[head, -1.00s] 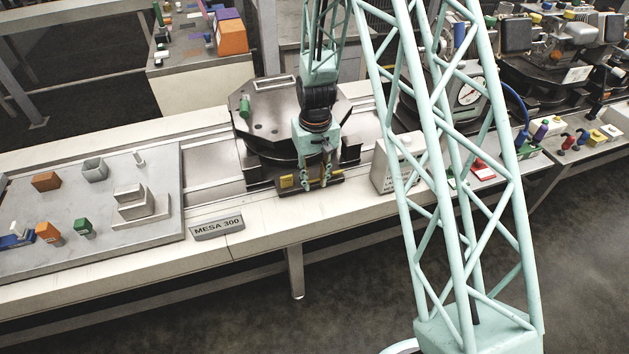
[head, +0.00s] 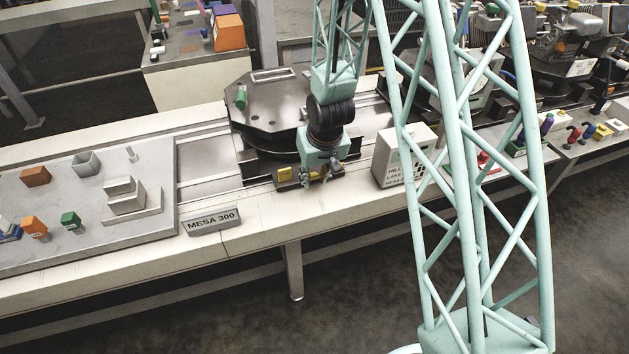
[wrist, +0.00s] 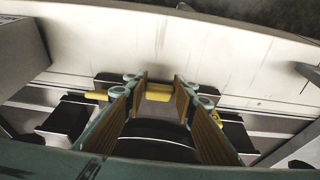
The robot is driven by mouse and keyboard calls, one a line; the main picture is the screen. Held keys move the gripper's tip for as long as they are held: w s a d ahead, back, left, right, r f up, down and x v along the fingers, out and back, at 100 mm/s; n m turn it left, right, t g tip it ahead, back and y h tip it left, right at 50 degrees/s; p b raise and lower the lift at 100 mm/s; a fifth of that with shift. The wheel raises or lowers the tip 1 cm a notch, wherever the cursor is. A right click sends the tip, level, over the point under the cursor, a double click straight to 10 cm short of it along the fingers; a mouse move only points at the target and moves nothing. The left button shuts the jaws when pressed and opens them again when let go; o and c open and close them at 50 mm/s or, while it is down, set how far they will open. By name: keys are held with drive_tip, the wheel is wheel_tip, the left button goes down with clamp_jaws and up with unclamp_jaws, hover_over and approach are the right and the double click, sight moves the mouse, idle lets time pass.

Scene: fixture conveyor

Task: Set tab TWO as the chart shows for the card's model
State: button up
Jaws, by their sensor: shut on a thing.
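A dark block with yellow tabs sits at the front edge of the round dark fixture (head: 262,110). The left yellow tab (head: 285,173) shows in the head view and also in the wrist view (wrist: 97,96). My gripper (head: 318,179) is at the block's middle. Part of a right yellow tab (wrist: 217,116) shows beside the right finger. No tab labels are readable. The card (head: 212,221) reads MESA 300. A white box with small lettering (head: 393,165) stands right of the fixture.
A grey plate (head: 60,245) at left carries several coloured blocks and a stepped grey block (head: 125,199). A green piece (head: 241,97) stands on the fixture top. My arm's lattice covers part of the right side. The bench front is clear.

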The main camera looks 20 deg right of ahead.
drive_tip(key=shift+s+f+t+b, duration=0.15)
drive_tip(key=shift+f+t+b, duration=0.35)
drive_tip(key=shift+b, duration=0.55)
drive_tip(key=shift+s+t, duration=0.1)
drive_tip(key=shift+t, duration=0.7)
drive_tip(key=o, duration=0.9)
drive_tip(key=shift+s+r, duration=0.1)
drive_tip(key=shift+v, duration=3.6)
